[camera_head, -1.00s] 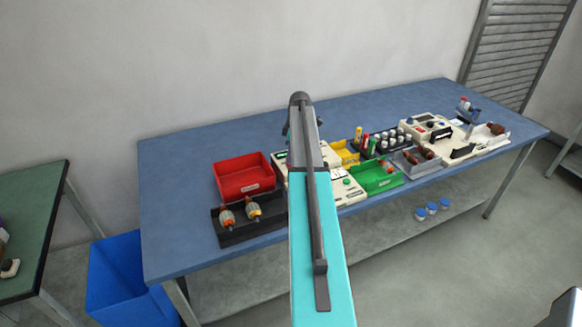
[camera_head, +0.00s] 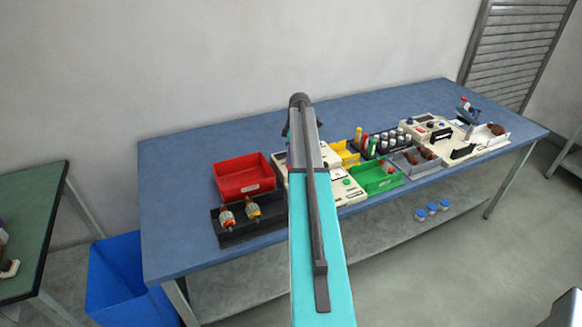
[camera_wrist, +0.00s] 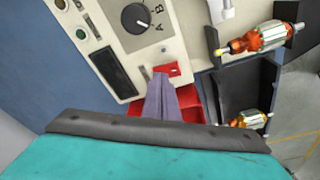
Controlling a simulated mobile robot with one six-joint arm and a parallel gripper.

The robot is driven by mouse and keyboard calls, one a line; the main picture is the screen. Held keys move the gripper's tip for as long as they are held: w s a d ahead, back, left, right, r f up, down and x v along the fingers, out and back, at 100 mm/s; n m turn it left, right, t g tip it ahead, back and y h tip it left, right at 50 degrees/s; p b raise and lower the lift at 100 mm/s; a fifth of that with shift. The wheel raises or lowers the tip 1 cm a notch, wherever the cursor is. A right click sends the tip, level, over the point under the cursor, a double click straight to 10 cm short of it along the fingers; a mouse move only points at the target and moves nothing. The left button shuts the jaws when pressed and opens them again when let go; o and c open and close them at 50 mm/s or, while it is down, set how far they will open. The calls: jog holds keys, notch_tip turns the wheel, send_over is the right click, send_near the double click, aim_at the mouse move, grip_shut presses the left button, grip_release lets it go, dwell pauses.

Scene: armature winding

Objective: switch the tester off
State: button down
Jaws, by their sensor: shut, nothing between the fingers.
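The tester (camera_wrist: 182,52) is a cream box with a black A/B knob (camera_wrist: 138,18), a dark panel and small round lamps. A red switch-like part (camera_wrist: 174,69) sits near its edge. In the head view the tester (camera_head: 348,190) is partly hidden behind my arm. My gripper (camera_wrist: 160,76) is shut and empty. Its fingertips are over the tester's edge, just beside the red part. I cannot tell whether they touch it, and they hide some of it. In the head view my arm hides the fingertips.
A red bin (camera_head: 243,178) and a black holder (camera_head: 237,232) with two armatures stand left of the tester. The holder also shows in the wrist view (camera_wrist: 240,85). A green tray (camera_head: 378,184) and a grey tray (camera_head: 410,167) stand to the right. The bench's far left is clear.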

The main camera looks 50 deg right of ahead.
notch_tip(320, 180, up, 7)
jog(key=p, duration=0.2)
jog(key=shift+f+p, duration=0.15)
jog(key=shift+p, duration=0.15)
dwell(0.6)
dwell(0.4)
